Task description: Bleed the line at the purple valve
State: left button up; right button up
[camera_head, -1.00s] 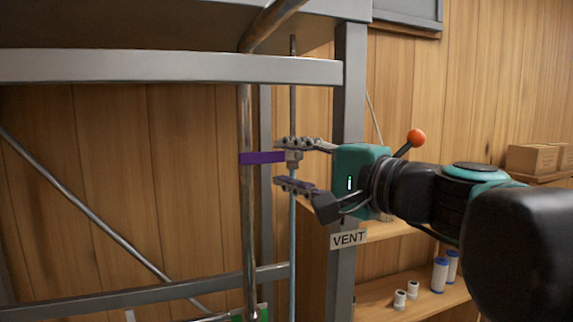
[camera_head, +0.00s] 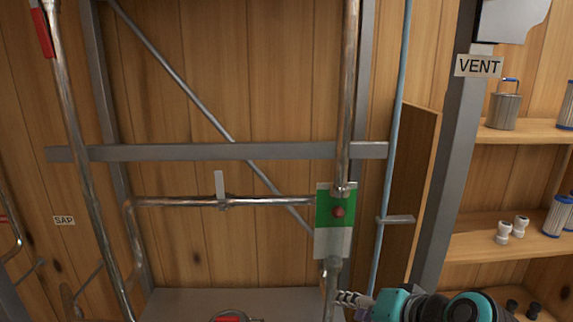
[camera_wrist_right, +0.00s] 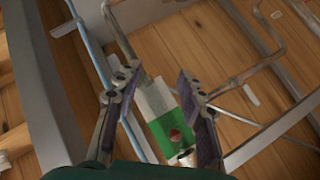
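The purple valve handle does not show in either view now. My right gripper (camera_head: 346,307) is at the bottom edge of the head view, low beside the vertical steel pipe (camera_head: 348,100) and below a green and white plate (camera_head: 322,208) with a red knob. In the right wrist view my right gripper (camera_wrist_right: 156,80) has its two fingers well apart and nothing held between them. The green and white plate (camera_wrist_right: 172,122) and its red knob show beyond the fingers. My left gripper is not in view.
A thin blue pipe (camera_head: 394,120) with a grey lever (camera_head: 396,219) runs right of the steel pipe. Another grey lever (camera_head: 220,186) is on the horizontal pipe. A red handle (camera_head: 42,34) is upper left. The VENT label (camera_head: 478,66) is on a grey post; shelves stand right.

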jog(key=s+d+f+n+h+b, duration=0.1)
jog(key=f+b, duration=0.3)
jog(key=f, duration=0.7)
jog(key=s+d+f+n+g+h+b, duration=0.1)
jog(key=s+d+f+n+h+b, duration=0.1)
jog(key=f, duration=1)
jog(key=s+d+f+n+g+h+b, duration=0.1)
jog(key=s+f+b, duration=0.3)
jog(key=f, duration=0.8)
jog(key=d+b, duration=0.1)
jog(key=b, duration=0.1)
jog(key=shift+n+h+b, duration=0.3)
jog(key=shift+h+b, duration=0.05)
jog(key=shift+h, duration=0.05)
